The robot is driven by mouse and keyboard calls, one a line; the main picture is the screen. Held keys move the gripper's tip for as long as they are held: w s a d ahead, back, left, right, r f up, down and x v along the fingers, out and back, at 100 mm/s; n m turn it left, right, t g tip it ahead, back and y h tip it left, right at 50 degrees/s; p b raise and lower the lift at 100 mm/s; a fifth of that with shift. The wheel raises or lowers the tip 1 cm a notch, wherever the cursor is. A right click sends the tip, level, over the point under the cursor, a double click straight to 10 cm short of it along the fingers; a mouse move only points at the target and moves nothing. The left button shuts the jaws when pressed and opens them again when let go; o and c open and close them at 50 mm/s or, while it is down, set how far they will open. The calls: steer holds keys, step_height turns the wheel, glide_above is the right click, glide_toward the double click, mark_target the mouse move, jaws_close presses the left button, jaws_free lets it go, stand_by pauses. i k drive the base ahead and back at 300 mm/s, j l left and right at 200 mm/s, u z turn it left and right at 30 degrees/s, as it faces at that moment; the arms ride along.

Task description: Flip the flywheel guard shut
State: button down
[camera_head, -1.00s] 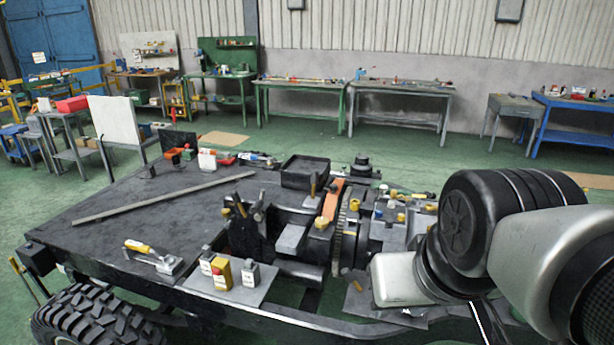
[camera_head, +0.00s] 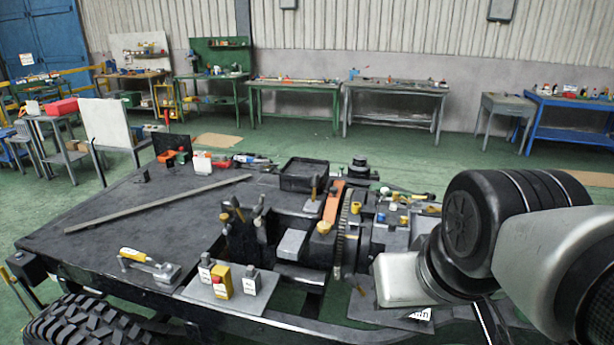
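An orange strip (camera_head: 333,203), which looks like the flywheel guard, stands tilted among the engine parts on the chassis, just left of the toothed flywheel (camera_head: 341,243). A yellow knob sits at its lower end. The flywheel's toothed rim shows uncovered on its right side. My arm comes in from the right. Its silver end block (camera_head: 400,280) hangs right of the flywheel and appears apart from the guard. My fingertips cannot be made out, so their opening is hidden.
The black chassis deck (camera_head: 120,210) carries a long bar (camera_head: 160,203), a yellow-handled clamp (camera_head: 150,263) and a black tray (camera_head: 304,174). A plate with yellow and grey blocks (camera_head: 222,281) lies at the front edge.

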mark_target(333, 201)
steer(key=i+j, duration=0.2)
steer(key=j, duration=0.15)
steer(key=i+j, duration=0.15)
steer(key=j, duration=0.15)
steer(key=i+j, duration=0.2)
steer(key=j, duration=0.15)
steer(key=i+j, duration=0.35)
steer(key=i, duration=0.2)
